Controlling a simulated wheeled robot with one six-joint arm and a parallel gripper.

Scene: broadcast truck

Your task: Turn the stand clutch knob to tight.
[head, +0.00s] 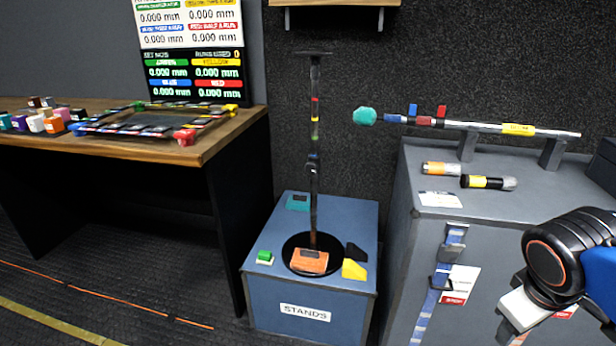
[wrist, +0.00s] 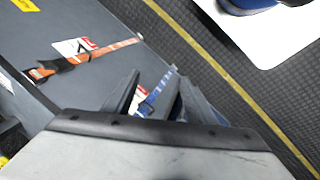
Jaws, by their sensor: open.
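A thin dark stand (head: 314,205) rises upright from a round black base on the blue box marked STANDS, in the middle of the head view. A small dark collar (head: 313,158) partway up the pole looks like the clutch; its knob is too small to make out, and I cannot tell its setting. My gripper (wrist: 154,82) is open and empty in the wrist view, its dark fingers apart over a blue strap on the grey case side. My arm is at the lower right of the head view, well apart from the stand. The stand is not in the wrist view.
The blue STANDS box (head: 262,300) carries green, teal, orange and yellow pieces around the stand base. A grey case (head: 430,235) stands to its right, with a long pole (head: 475,126) on cradles. A wooden desk (head: 225,130) is at left.

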